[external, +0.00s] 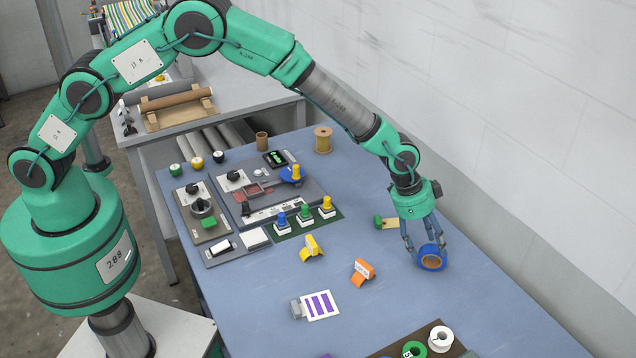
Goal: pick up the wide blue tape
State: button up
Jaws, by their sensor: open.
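The wide blue tape (432,263) is a blue roll with a brown core, lying on the blue table (480,310) at the right. My gripper (426,250) reaches down from above, with its fingers at the tape. The fingers are apart, and the tape appears to rest on the table between or just in front of them. I cannot tell whether the fingers touch it, as the view is small and partly overlapped.
An orange clip (362,272) and a yellow clip (312,248) are further left. A tray with tape rolls (385,354) is at the front. A wall (540,120) runs behind the table.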

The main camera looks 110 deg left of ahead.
aim_at(436, 269)
jog(key=shift+w+f, duration=0.1)
jog(key=shift+f, duration=0.05)
dwell(0.3)
jog(key=shift+x, duration=2.55)
jog(key=c, duration=1.2)
